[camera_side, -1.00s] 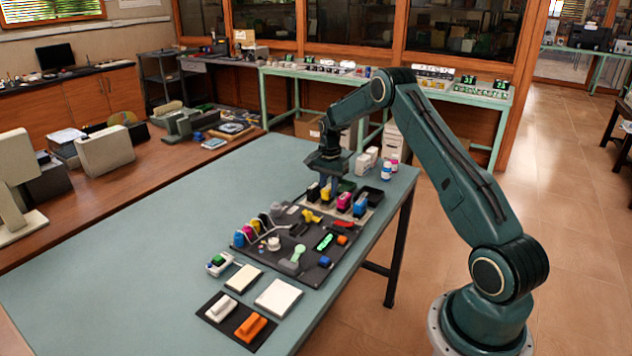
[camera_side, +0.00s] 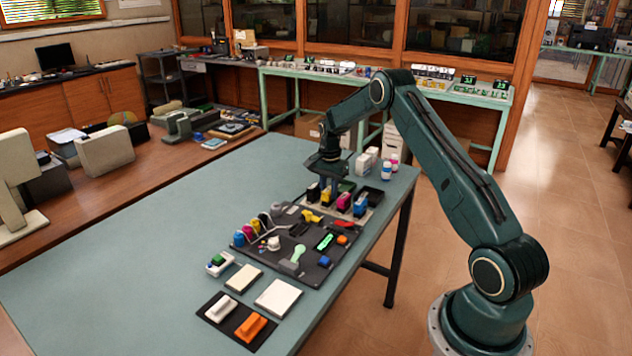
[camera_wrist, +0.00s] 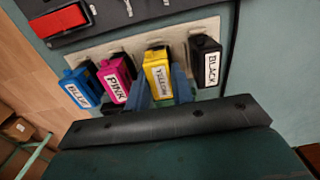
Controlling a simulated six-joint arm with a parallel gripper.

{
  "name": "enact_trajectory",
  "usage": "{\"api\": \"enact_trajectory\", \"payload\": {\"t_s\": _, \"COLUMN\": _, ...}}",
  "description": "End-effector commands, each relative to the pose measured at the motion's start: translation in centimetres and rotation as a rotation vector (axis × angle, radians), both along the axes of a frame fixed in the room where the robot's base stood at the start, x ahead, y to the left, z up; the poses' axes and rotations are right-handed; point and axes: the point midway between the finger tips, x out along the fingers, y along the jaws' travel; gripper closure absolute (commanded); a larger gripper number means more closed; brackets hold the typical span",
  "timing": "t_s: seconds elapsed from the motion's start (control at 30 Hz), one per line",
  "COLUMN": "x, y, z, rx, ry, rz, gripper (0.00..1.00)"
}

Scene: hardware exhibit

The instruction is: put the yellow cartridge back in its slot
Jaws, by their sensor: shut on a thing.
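The yellow cartridge (camera_wrist: 157,74), labelled YELLOW, stands in the row on the pale holder (camera_wrist: 134,44), between the pink cartridge (camera_wrist: 116,78) and the black cartridge (camera_wrist: 205,62). The blue cartridge (camera_wrist: 79,86) is at the left end. My gripper (camera_wrist: 161,86) is shut on the yellow cartridge, with a blue finger on each side of it. In the side view my gripper (camera_side: 327,188) is low over the row, and the yellow cartridge (camera_side: 326,196) shows just under it. Its lower end is hidden, so I cannot tell how deeply it is seated.
A dark board (camera_side: 285,269) with several small parts lies in front of the row. The left part of the green table (camera_side: 110,262) is clear.

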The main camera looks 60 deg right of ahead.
Motion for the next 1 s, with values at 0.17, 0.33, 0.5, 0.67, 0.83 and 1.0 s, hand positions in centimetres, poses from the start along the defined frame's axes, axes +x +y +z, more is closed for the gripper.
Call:
{"api": "enact_trajectory", "payload": {"t_s": 0.17, "x": 0.0, "y": 0.0, "z": -0.17, "rx": 0.0, "ry": 0.0, "rz": 0.0, "gripper": 0.93}}
{"api": "enact_trajectory", "payload": {"t_s": 0.33, "x": -0.01, "y": 0.0, "z": -0.32, "rx": 0.0, "ry": 0.0, "rz": 0.0, "gripper": 0.93}}
{"api": "enact_trajectory", "payload": {"t_s": 0.5, "x": -0.01, "y": 0.01, "z": -0.47, "rx": 0.0, "ry": 0.001, "rz": 0.0, "gripper": 0.93}}
{"api": "enact_trajectory", "payload": {"t_s": 0.67, "x": -0.01, "y": 0.01, "z": -0.55, "rx": 0.0, "ry": 0.0, "rz": 0.0, "gripper": 0.93}}
{"api": "enact_trajectory", "payload": {"t_s": 0.83, "x": 0.0, "y": 0.0, "z": -0.54, "rx": 0.0, "ry": 0.0, "rz": 0.0, "gripper": 0.55}}
{"api": "enact_trajectory", "payload": {"t_s": 1.0, "x": 0.0, "y": 0.0, "z": -0.53, "rx": 0.0, "ry": 0.0, "rz": 0.0, "gripper": 0.51}}
